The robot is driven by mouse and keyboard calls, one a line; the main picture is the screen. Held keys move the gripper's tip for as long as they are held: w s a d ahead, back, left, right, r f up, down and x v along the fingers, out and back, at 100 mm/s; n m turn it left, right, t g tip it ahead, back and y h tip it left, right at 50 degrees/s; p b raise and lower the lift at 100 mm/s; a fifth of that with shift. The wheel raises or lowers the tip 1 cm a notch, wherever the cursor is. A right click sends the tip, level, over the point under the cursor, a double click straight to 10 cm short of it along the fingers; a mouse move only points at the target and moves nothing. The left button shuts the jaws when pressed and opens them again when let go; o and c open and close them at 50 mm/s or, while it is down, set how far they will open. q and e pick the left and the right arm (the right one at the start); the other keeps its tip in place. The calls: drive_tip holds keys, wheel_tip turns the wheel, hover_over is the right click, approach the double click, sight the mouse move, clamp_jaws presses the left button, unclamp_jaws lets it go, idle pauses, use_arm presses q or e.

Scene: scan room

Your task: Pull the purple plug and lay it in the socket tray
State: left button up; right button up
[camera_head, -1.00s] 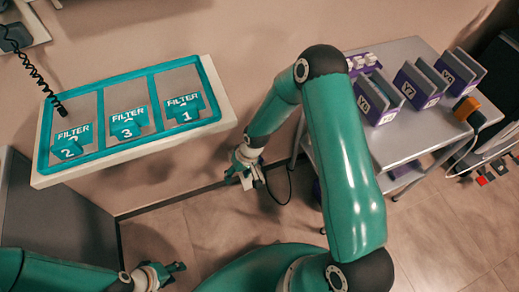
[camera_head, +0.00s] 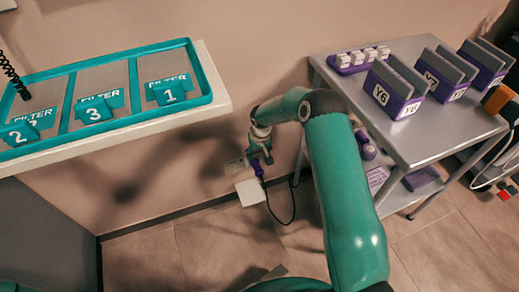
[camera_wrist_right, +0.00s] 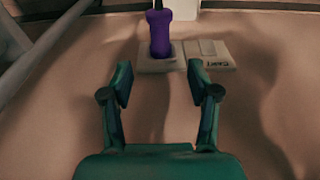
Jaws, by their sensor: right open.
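The purple plug (camera_head: 258,169) sits in a pale wall socket low on the wall; a dark cable hangs from it in a loop. In the right wrist view the plug (camera_wrist_right: 160,34) stands on its socket plate (camera_wrist_right: 158,63). My right gripper (camera_head: 262,155) is open and empty; in its wrist view the fingertips (camera_wrist_right: 159,78) are spread, with the plug centred just beyond them, apart from both. A white square piece (camera_head: 250,192), which looks like the socket tray, is just below the socket and looks empty. My left gripper is out of view.
A labelled switch plate (camera_wrist_right: 209,55) is beside the socket. A grey metal cart (camera_head: 408,138) with purple holders (camera_head: 397,92) stands to the right. A shelf with a teal filter tray (camera_head: 134,97) is at the left. Floor below the socket is clear.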

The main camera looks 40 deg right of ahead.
sight(259, 170)
drive_tip(key=f+b, duration=0.1)
drive_tip(key=f, duration=0.2)
drive_tip(key=w+f, duration=0.1)
drive_tip(key=f, duration=0.3)
drive_tip(key=f+b, duration=0.1)
drive_tip(key=f, duration=0.2)
drive_tip(key=shift+w+d+f+b, duration=0.2)
drive_tip(key=shift+w+f+b, duration=0.1)
clamp_jaws()
drive_tip(key=shift+s, duration=0.1)
drive_tip(key=shift+s, duration=0.1)
drive_tip(key=shift+s+a+r+p, duration=0.1)
drive_tip(key=shift+s+a+p, duration=0.15)
drive_tip(key=shift+s+p, duration=0.75)
drive_tip(key=shift+s+a+p, duration=0.15)
drive_tip(key=shift+s+p, duration=0.2)
drive_tip(key=shift+s, duration=0.25)
drive_tip(key=shift+s+a+p, duration=0.15)
drive_tip(key=shift+s+p, duration=0.15)
drive_tip(key=shift+s, duration=0.3)
